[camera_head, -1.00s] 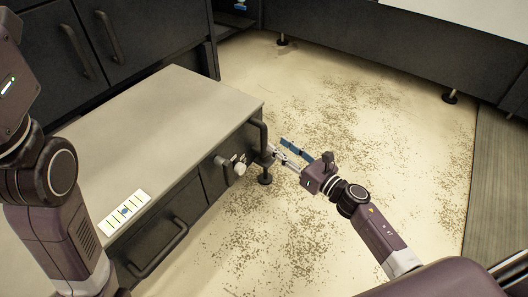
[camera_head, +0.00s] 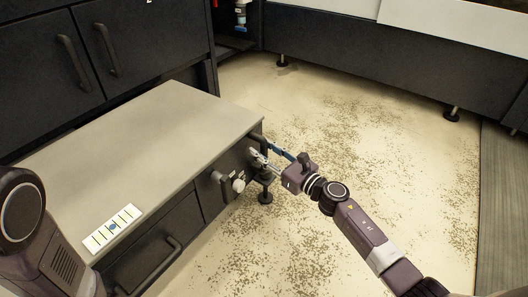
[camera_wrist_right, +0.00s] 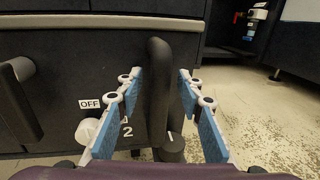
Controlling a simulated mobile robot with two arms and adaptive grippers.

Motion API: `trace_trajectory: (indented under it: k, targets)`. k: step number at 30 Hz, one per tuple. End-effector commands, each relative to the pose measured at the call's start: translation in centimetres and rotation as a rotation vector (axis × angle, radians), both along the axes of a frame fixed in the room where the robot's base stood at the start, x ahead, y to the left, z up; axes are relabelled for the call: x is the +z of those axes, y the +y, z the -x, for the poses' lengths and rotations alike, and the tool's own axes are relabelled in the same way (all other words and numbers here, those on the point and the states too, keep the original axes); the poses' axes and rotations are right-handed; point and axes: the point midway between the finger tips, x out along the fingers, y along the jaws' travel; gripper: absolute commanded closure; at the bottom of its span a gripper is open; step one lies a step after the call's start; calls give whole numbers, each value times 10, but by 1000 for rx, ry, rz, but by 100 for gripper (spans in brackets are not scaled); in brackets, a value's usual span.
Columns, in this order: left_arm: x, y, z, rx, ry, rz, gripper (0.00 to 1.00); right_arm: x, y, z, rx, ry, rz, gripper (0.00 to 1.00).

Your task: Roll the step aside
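The step looks to be the low dark unit with a grey top (camera_head: 165,130). Its front has drawers, a knob (camera_head: 238,185) and a dark upright handle near its right end. My right gripper (camera_head: 264,154) is at that handle. In the right wrist view the handle (camera_wrist_right: 159,85) stands between the two open blue-padded fingers of my right gripper (camera_wrist_right: 158,92). Gaps show on both sides, so the fingers are not closed on it. My left arm shows at the lower left, but its gripper is out of view.
A printed card (camera_head: 113,225) lies on the unit's top. Dark cabinets (camera_head: 105,50) stand behind at the left, and a dark counter (camera_head: 350,65) runs along the back. The speckled floor (camera_head: 350,140) to the right is open, up to a grey panel (camera_head: 503,190).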

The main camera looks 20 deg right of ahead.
Motion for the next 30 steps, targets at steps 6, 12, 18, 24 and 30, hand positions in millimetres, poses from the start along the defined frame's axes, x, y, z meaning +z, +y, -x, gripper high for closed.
trace_trajectory:
  k: [6, 12, 18, 24, 30]
  targets:
    - [0, 0, -1, 0, 2, 0, 60, 0, 0, 0, 0, 0, -1, 68]
    - [0, 0, -1, 0, 4, 0, 60, 0, 0, 0, 0, 0, -1, 90]
    - [0, 0, -2, 1, 5, 0, 60, 0, 0, 0, 0, 0, -1, 100]
    - [0, 0, -2, 0, 6, 0, 60, 0, 0, 0, 1, 0, -1, 100]
    - [0, 0, -3, 1, 7, 0, 60, -1, 2, 3, 2, 2, -1, 100]
